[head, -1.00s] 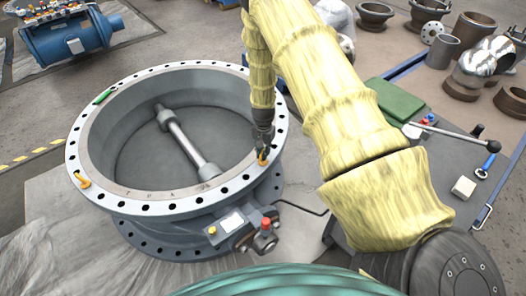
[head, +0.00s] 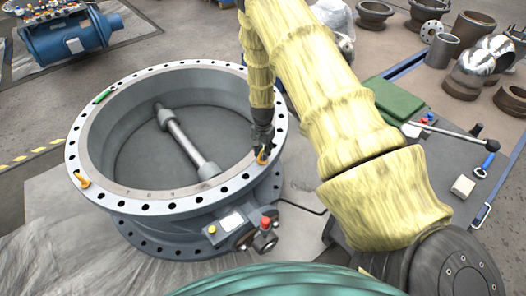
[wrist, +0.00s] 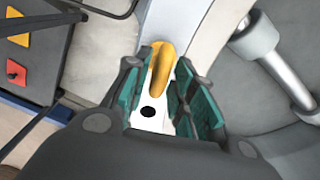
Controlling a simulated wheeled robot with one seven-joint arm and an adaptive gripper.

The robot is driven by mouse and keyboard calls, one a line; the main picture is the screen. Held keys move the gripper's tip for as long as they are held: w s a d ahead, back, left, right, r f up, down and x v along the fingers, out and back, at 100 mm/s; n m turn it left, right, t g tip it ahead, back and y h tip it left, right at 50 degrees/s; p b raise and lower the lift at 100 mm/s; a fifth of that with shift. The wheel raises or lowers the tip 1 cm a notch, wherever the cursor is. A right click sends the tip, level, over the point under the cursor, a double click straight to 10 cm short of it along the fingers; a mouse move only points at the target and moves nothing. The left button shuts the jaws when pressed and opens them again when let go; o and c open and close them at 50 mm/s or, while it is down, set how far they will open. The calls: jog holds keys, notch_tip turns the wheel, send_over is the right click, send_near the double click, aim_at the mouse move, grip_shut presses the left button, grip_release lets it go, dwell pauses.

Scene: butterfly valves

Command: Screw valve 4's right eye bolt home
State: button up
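Valve 4, a large grey butterfly valve (head: 110,196), lies with its round drilled flange facing up. The right eye bolt (head: 262,158), yellow-orange, stands on the flange's right side. My gripper (head: 262,149) points down at it from above. In the wrist view the eye bolt's ring (wrist: 163,68) shows between the teal-padded fingers of my gripper (wrist: 161,72). The fingers stand apart. The bolt's shank and seating are hidden. Another eye bolt (head: 82,180) stands on the flange's left side.
A green marker-like item (head: 104,96) lies on the far left of the flange. A red-knobbed fitting (head: 265,223) sticks out at the valve's front. A cart with a green case (head: 394,101) and tools stands to the right. Pipe parts fill the back right.

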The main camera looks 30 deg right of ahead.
dwell(0.3)
notch_tip(320, 180, up, 12)
dwell(0.7)
dwell(0.4)
